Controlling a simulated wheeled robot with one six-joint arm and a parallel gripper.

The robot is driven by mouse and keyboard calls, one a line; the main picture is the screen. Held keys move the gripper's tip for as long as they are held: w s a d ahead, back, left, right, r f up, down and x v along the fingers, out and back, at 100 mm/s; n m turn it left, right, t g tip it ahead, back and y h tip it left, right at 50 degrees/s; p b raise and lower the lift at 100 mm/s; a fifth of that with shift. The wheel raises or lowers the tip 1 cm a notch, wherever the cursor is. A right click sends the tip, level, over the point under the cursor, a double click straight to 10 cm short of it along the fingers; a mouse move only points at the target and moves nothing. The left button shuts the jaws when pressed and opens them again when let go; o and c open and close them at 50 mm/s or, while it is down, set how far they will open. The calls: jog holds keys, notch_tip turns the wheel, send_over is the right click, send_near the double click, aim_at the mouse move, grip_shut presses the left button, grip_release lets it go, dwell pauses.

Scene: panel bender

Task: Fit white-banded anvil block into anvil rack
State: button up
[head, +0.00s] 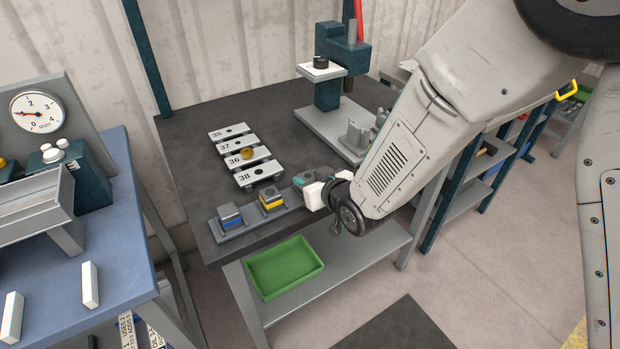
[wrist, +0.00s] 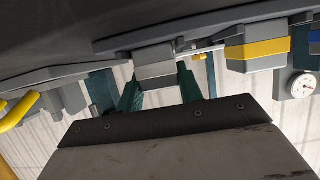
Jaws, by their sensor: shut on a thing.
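The white-banded anvil block (head: 312,194) is between the teal fingers of my gripper (head: 314,189) at the right end of the anvil rack (head: 248,224). In the wrist view the pale block (wrist: 155,68) sits between the two fingers of my gripper (wrist: 158,84), close against the rack (wrist: 112,44). My gripper is shut on it. The rack is a grey bar along the bench's front edge. It holds a blue-banded block (head: 230,216) at left and a yellow-banded block (head: 271,200) in the middle. I cannot tell whether the white-banded block is fully seated; its underside is hidden.
A teal press (head: 330,75) stands at the back. A green bin (head: 285,264) is on the lower shelf. A blue bench (head: 125,230) with a gauge (head: 36,112) is at left.

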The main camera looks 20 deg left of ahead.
jog(key=o, duration=1.3)
jog(key=shift+d, duration=0.1)
jog(key=v, duration=0.7)
jog(key=shift+s+d+r, duration=0.15)
jog(key=shift+s+d, duration=0.05)
jog(key=shift+s, duration=0.1)
